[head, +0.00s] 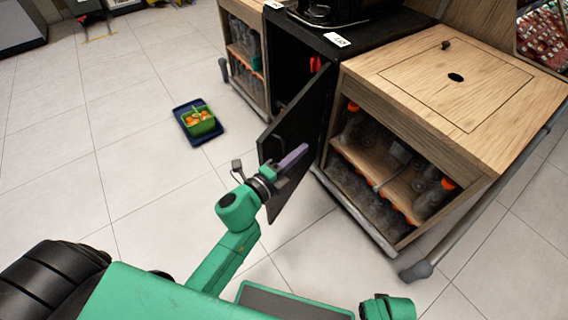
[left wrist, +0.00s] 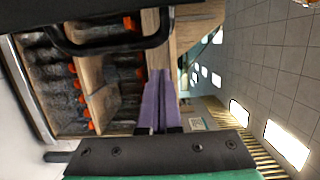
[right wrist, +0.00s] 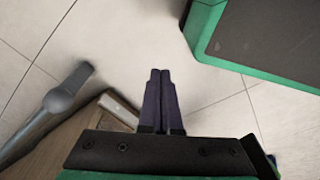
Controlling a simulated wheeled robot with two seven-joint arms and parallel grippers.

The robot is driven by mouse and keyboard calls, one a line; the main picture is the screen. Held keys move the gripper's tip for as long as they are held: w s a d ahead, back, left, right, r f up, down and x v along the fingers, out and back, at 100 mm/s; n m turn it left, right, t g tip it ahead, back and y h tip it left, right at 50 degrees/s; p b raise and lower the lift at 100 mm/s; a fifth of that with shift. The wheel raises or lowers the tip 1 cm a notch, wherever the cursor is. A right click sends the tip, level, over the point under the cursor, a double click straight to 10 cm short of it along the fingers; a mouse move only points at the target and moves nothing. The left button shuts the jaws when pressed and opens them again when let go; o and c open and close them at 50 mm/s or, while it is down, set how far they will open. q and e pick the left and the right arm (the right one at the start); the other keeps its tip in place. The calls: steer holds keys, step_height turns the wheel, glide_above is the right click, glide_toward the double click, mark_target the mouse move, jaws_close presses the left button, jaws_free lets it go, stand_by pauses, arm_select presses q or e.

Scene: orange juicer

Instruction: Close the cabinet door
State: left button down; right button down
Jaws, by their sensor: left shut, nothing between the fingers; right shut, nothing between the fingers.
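The black cabinet door (head: 298,125) stands open in the head view, swung out from the dark middle cabinet (head: 290,68) towards me. In the left wrist view the fingers (left wrist: 158,100) are together. My right gripper (right wrist: 159,100) is shut and empty above the floor, low in the scene.
A wooden cabinet (head: 440,90) with bottles on open shelves stands right of the door, with a grey rail along its base. Another shelf unit (head: 243,50) stands at the left. A blue tray (head: 186,128) with a green basket (head: 200,122) lies on the floor. Open floor lies left of the door.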

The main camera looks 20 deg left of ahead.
mark_target(284, 150)
arm_select(q)
steer(key=shift+a, duration=1.75)
steer(key=shift+a, duration=0.1)
